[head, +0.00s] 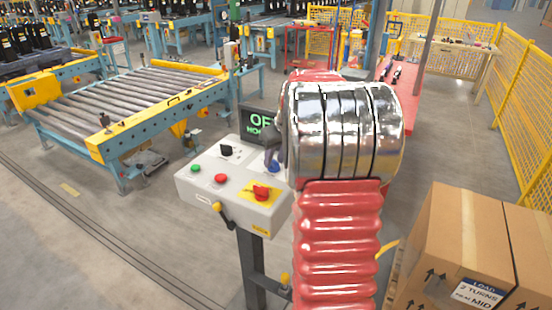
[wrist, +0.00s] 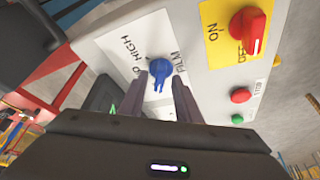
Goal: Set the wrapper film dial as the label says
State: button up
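The blue film dial (wrist: 159,70) sits on a white plate marked "HIGH" and "FILM" in the wrist view; other lettering is partly covered, and I cannot tell its setting. A sliver of it shows in the head view (head: 272,168). My gripper (wrist: 162,84) is open, its two dark fingers on either side of the dial's lower part, with gaps. In the head view my arm hides most of the gripper. The label (head: 478,293) on a carton reads "LOAD", "2 TURNS" and, apparently, "FILM MID".
The control box (head: 236,212) also carries a red switch on yellow (head: 261,192), a black knob (head: 226,150), red button (head: 221,178) and green button (head: 196,168). A screen (head: 257,122) with green text stands behind. Cartons (head: 450,232) stand right; a roller conveyor (head: 135,105) stands left.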

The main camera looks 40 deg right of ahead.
jog(key=shift+w+f, duration=0.1)
jog(key=shift+f, duration=0.1)
jog(key=shift+c, duration=0.5)
grip_shut()
jog(key=shift+d, duration=0.1)
